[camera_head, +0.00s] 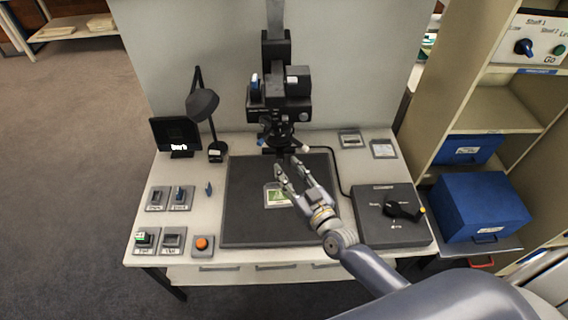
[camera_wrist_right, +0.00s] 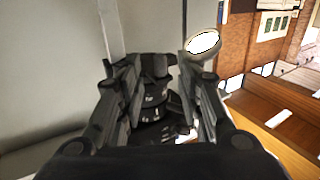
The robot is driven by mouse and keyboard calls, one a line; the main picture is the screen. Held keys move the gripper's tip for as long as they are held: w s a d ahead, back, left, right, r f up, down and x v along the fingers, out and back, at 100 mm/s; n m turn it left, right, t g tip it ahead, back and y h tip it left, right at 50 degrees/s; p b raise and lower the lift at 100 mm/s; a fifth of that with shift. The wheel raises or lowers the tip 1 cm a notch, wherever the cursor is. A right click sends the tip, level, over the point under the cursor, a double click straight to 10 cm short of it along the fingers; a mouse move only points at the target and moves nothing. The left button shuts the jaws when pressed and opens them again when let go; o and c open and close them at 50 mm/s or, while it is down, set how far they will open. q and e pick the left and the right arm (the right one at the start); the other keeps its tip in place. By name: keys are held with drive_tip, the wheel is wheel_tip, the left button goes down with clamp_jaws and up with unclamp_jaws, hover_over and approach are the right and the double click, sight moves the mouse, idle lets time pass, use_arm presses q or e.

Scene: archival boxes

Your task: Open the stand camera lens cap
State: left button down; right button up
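The black stand camera (camera_head: 282,92) is mounted on a vertical column behind the dark copy board. Its lens end (camera_head: 279,134) points down at the board. My right gripper (camera_head: 287,166) is below and in front of the lens, with its two fingers apart and no object seen between them. In the right wrist view the open fingers (camera_wrist_right: 160,105) frame the black ringed lens part (camera_wrist_right: 152,98), which lies beyond them. I cannot tell the lens cap apart from the lens, or whether the fingers touch it. My left gripper is not in view.
The dark board (camera_head: 250,215) carries a small green-and-white card (camera_head: 276,196). A desk lamp (camera_head: 202,104) and small screen (camera_head: 176,134) stand left. Switch boxes and an orange button (camera_head: 202,243) line the left front. A black control box (camera_head: 390,232) is right, beside shelves with blue boxes (camera_head: 482,205).

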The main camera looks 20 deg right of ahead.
drive_tip(key=shift+w+a, duration=0.15)
drive_tip(key=shift+w, duration=0.55)
drive_tip(key=shift+w+a, duration=0.15)
drive_tip(key=shift+w, duration=0.55)
clamp_jaws()
